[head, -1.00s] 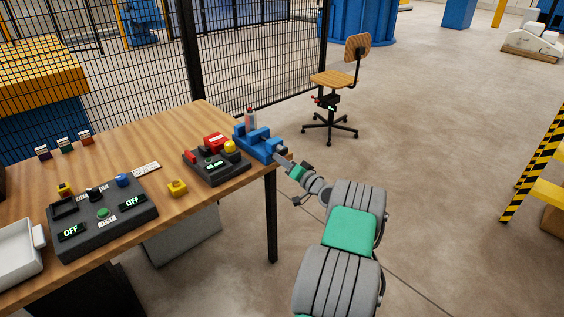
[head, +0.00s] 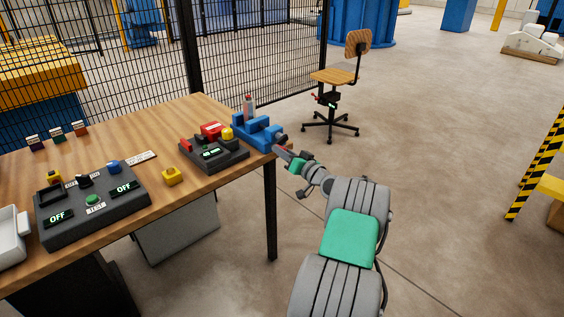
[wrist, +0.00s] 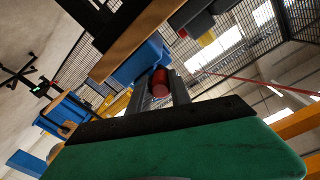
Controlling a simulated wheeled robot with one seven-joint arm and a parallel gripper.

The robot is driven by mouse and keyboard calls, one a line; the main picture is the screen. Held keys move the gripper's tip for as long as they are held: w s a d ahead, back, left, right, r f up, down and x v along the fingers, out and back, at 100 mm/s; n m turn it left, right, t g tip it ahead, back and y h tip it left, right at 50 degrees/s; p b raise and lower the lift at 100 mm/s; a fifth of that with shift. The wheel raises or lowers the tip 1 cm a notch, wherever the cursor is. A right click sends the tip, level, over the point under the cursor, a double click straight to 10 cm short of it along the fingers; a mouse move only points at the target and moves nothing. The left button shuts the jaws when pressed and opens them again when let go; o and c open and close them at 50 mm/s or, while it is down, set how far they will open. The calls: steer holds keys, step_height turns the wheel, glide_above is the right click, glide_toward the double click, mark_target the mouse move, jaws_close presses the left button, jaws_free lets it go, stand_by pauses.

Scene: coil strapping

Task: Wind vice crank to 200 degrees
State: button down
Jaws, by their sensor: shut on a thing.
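The blue vice (head: 257,133) stands at the right end of the wooden table, and its blue body also shows in the wrist view (wrist: 138,62). My gripper (head: 281,152) is at the vice's outer side, just past the table's edge. In the wrist view my gripper (wrist: 160,88) is shut on the red crank handle (wrist: 159,80), which sits between the two fingers. The rest of the crank is mostly hidden, and its angle cannot be read.
A black device with a red top and a yellow knob (head: 213,152) stands left of the vice. A bottle (head: 248,107) stands behind it. A control box with OFF displays (head: 92,207) and a yellow block (head: 172,176) are further left.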

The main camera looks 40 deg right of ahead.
steer(key=d+f+n+b, duration=0.1)
steer(key=n+b, duration=0.2)
steer(key=b, duration=0.3)
steer(key=d+f+n+b, duration=0.1)
steer(key=n+b, duration=0.3)
steer(key=b, duration=0.3)
steer(key=f+n+b, duration=0.1)
steer(key=n+b, duration=0.3)
steer(key=b, duration=0.3)
steer(key=shift+d+f+y, duration=0.1)
steer(key=shift+d+y, duration=0.2)
steer(key=shift+d, duration=0.1)
steer(key=c, duration=1.2)
jaws_free()
